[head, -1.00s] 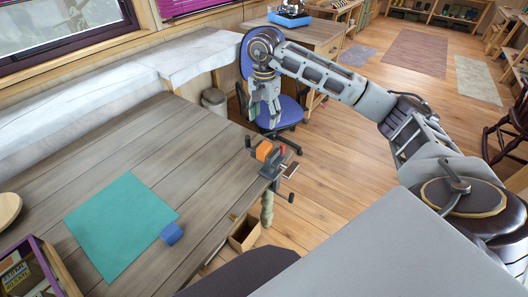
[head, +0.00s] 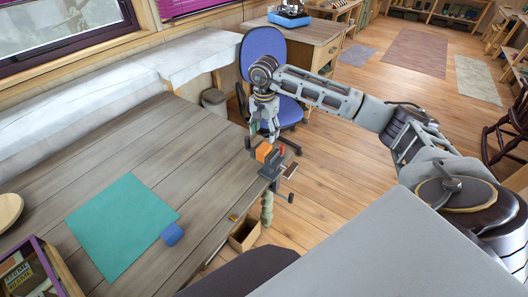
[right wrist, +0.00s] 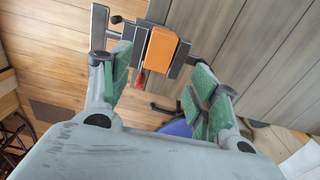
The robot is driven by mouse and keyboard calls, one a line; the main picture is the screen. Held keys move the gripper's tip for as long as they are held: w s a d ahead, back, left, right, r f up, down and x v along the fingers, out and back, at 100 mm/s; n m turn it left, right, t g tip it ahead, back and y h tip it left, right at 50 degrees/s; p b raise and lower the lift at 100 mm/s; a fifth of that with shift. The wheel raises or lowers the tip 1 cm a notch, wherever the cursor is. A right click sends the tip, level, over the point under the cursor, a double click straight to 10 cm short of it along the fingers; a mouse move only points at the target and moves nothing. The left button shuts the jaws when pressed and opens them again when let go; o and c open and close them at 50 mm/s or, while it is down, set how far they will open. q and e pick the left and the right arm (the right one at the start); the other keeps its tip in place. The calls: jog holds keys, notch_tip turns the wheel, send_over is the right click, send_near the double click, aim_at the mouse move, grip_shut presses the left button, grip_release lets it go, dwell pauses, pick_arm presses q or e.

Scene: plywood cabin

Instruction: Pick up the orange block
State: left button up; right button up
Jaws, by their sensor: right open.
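The orange block (head: 263,151) sits at a small dark metal vise (head: 275,165) on the table's right corner. In the right wrist view, the orange block (right wrist: 160,52) lies ahead of the fingers, against the grey vise. My right gripper (head: 264,134) points down just above the block, open and empty. In the right wrist view its green-padded fingers (right wrist: 158,88) are spread wide, with nothing between the pads. I cannot tell exactly how the vise holds the block. My left gripper is not in view.
A purple crate (head: 48,262) stands at the lower left. A blue chair (head: 262,50) stands behind my right gripper. An open cardboard box (head: 243,236) is below the table edge.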

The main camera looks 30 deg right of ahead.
aim_at(265, 146)
jog(key=shift+f, duration=1.15)
jog(key=shift+f+p, duration=0.5)
jog(key=shift+f, duration=0.3)
jog(key=shift+d+f+p, duration=0.15)
jog(key=shift+f+p, duration=0.3)
jog(key=shift+f, duration=1.35)
jog(key=c, duration=1.1)
jog(key=shift+r, duration=0.1)
